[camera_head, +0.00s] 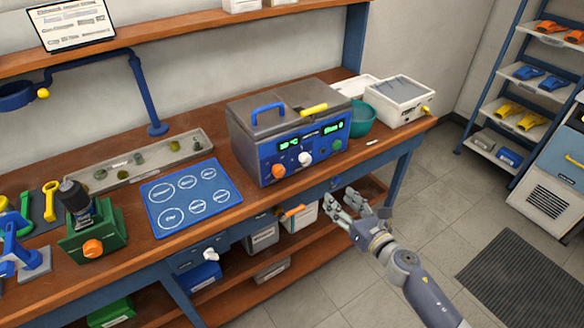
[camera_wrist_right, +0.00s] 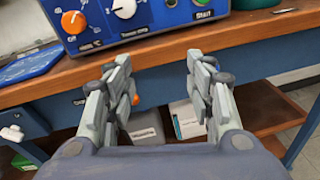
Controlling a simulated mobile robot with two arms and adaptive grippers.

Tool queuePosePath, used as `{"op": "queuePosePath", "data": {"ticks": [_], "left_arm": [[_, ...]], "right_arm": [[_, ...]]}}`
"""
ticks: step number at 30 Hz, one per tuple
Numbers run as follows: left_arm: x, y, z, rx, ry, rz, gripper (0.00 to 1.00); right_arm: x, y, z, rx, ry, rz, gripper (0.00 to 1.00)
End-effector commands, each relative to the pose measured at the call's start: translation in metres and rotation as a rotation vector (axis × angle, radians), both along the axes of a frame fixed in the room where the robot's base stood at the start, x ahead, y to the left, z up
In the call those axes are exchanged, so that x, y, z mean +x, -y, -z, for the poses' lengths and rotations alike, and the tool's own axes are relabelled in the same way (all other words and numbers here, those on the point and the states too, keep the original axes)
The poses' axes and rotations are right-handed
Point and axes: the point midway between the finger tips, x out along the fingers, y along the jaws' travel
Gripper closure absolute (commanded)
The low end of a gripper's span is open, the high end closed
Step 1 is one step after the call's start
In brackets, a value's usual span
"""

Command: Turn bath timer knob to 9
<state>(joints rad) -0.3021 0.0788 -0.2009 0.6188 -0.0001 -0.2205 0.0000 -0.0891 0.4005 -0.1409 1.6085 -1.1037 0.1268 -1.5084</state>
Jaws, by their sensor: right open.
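The bath (camera_head: 290,125) is a grey box with a blue front panel, standing on the bench. The panel carries an orange knob (camera_head: 278,171), a white knob (camera_head: 305,159) and green displays. In the right wrist view the white knob (camera_wrist_right: 124,8) sits at the top, with dial marks around it and a label below that is too small to read surely. The orange knob (camera_wrist_right: 73,22) is to its left. My right gripper (camera_head: 345,203) is open and empty, in front of the bench edge, below and apart from the panel. Its fingers (camera_wrist_right: 160,68) show spread. My left gripper is out of view.
The wooden bench top (camera_head: 330,163) has a narrow free strip before the bath. A teal bowl (camera_head: 362,120) and white box (camera_head: 398,100) stand right of it. A blue mat (camera_head: 190,196) lies left. Lower shelves hold boxes.

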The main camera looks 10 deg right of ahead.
Motion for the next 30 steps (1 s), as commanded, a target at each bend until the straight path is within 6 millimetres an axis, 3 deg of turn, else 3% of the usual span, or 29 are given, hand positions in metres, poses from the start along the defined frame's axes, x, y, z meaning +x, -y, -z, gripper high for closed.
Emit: {"op": "queuePosePath", "data": {"ticks": [1, 3, 7, 11, 24, 30], "left_arm": [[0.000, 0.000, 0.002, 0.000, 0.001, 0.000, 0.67], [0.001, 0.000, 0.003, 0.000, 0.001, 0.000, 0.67], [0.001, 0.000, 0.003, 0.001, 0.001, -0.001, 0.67], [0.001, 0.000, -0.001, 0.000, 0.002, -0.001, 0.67], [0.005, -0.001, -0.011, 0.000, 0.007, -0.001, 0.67], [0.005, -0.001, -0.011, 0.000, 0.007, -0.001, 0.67]], "right_arm": [[0.003, -0.006, -0.022, -0.104, 0.070, -0.037, 0.51], [0.005, -0.012, -0.044, -0.212, 0.139, -0.068, 0.51], [0.007, -0.018, -0.062, -0.307, 0.200, -0.093, 0.51], [0.016, -0.022, -0.064, -0.314, 0.203, -0.093, 0.51], [0.084, -0.047, -0.064, -0.308, 0.202, -0.093, 0.51], [0.102, -0.053, -0.063, -0.308, 0.201, -0.092, 0.51]]}}
